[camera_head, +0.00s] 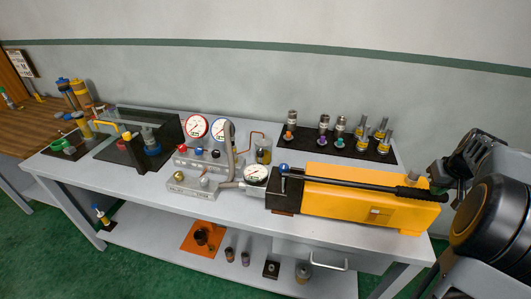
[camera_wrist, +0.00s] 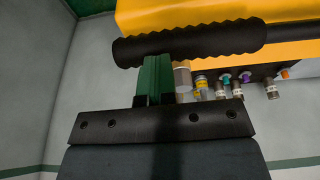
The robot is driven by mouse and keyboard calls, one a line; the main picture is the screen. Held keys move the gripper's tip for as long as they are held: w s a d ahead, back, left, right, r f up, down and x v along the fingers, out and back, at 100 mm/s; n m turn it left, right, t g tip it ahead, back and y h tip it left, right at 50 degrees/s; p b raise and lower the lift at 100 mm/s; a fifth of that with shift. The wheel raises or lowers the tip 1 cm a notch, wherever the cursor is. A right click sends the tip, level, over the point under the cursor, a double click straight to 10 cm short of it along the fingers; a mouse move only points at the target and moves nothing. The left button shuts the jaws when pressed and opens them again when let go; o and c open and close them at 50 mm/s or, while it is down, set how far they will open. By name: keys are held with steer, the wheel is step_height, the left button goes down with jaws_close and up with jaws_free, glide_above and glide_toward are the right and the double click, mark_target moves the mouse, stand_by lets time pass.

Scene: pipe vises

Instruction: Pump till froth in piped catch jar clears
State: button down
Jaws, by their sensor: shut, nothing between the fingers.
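The yellow hand pump (camera_head: 350,208) lies on the grey bench, its long black lever (camera_head: 345,182) lying low along its top. The lever's ribbed black grip (camera_wrist: 190,44) crosses the top of the wrist view. My gripper (camera_wrist: 156,64) is shut and empty, its green fingers together, with their tips at the grip's edge; I cannot tell whether they touch it. In the head view my arm is at the right, by the lever's end.
A valve block (camera_head: 200,187) and gauges, one a front gauge (camera_head: 256,174), stand left of the pump. A black mat (camera_head: 292,146) with several fittings lies behind it. A lower shelf holds an orange mat (camera_head: 190,243) and small parts. The bench's front left is clear.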

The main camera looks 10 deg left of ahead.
steer(key=shift+s+f, duration=0.15)
steer(key=shift+f, duration=0.35)
steer(key=r+p, duration=0.1)
steer(key=r, duration=0.1)
steer(key=r+p, duration=0.4)
steer(key=r, duration=0.1)
steer(key=shift+a, duration=0.3)
step_height(320, 180, up, 9)
steer(key=a+p, duration=0.2)
steer(key=p, duration=0.4)
steer(key=shift+w+a, duration=0.2)
steer(key=shift+w, duration=0.2)
steer(key=shift+r+p, duration=0.1)
steer(key=shift+p, duration=0.2)
steer(key=shift+r+p, duration=0.85)
steer(key=shift+r, duration=1.6)
steer(key=s+a+f+t+b, duration=0.1)
steer(key=s+a+f+b, duration=0.1)
steer(key=s+a+f, duration=0.3)
steer(key=s+a+f+n+b, duration=0.1)
steer(key=s+a+f, duration=0.3)
steer(key=s+a, duration=0.8)
steer(key=a+b, duration=0.1)
steer(key=a, duration=0.5)
steer(key=shift+s+f+t, duration=0.35)
steer(key=shift+t, duration=0.05)
